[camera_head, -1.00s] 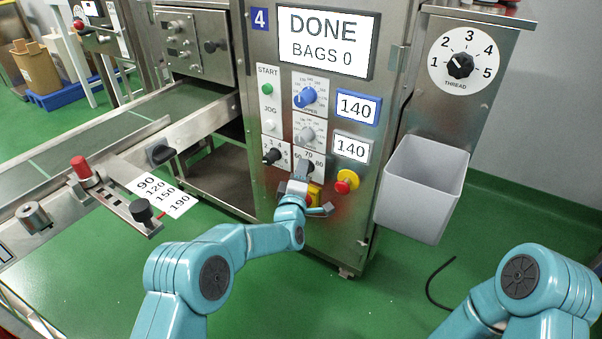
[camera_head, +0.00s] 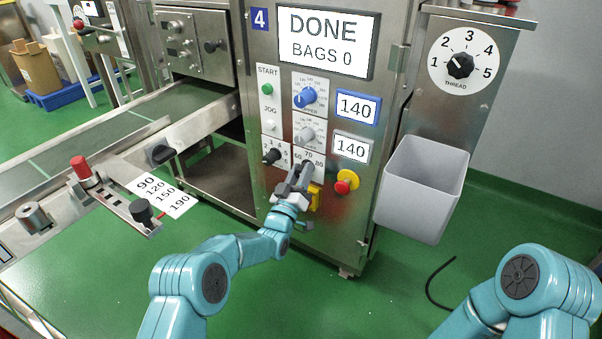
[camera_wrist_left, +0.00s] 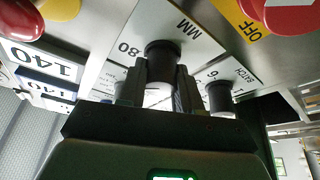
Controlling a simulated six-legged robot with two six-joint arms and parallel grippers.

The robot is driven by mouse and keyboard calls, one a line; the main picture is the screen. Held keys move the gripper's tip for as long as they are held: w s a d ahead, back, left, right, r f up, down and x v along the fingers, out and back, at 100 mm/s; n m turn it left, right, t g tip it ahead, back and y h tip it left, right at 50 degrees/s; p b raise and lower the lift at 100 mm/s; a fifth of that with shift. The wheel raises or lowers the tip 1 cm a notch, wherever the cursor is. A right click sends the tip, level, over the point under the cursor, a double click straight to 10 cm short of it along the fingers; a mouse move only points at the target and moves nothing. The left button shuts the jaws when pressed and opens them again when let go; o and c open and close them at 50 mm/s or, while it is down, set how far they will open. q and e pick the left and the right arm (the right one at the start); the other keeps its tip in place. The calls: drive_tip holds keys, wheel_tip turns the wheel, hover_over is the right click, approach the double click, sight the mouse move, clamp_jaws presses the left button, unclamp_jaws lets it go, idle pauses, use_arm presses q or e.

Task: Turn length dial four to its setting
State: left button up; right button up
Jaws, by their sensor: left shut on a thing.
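The length dial, a black knob on a white plate marked 60, 70, 80 (camera_head: 316,170), is low on the front panel of the machine marked 4. In the left wrist view the knob (camera_wrist_left: 160,60) stands on a plate reading 80 and MM, seen upside down. My left gripper (camera_head: 300,178) is at this dial from below; in the wrist view its fingers (camera_wrist_left: 157,88) are on both sides of the knob, shut on it. The gripper partly hides the dial and its pointer in the head view. My right gripper is out of view.
A black batch dial (camera_head: 271,157) sits just left. A blue dial (camera_head: 305,97) and a grey dial (camera_head: 307,133) are above. A red stop button (camera_head: 342,187) is to the right, a grey bin (camera_head: 425,185) hangs further right. The display (camera_head: 325,41) reads DONE, BAGS 0.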

use_arm(q)
drive_tip(key=shift+w+a+r+m+h, duration=0.1)
drive_tip(key=shift+m+h, duration=0.2)
drive_tip(key=shift+m, duration=0.45)
drive_tip(key=shift+a+r+m+h, duration=0.1)
drive_tip(key=shift+m+h, duration=0.2)
drive_tip(key=shift+m, duration=0.45)
drive_tip(key=o, duration=1)
drive_tip(key=shift+o, duration=0.2)
drive_tip(key=shift+d+f, duration=0.1)
drive_tip(key=shift+d, duration=0.05)
drive_tip(key=shift+s, duration=0.2)
drive_tip(key=p+v, duration=0.5)
drive_tip(key=v, duration=1.1)
drive_tip(key=shift+p, duration=0.3)
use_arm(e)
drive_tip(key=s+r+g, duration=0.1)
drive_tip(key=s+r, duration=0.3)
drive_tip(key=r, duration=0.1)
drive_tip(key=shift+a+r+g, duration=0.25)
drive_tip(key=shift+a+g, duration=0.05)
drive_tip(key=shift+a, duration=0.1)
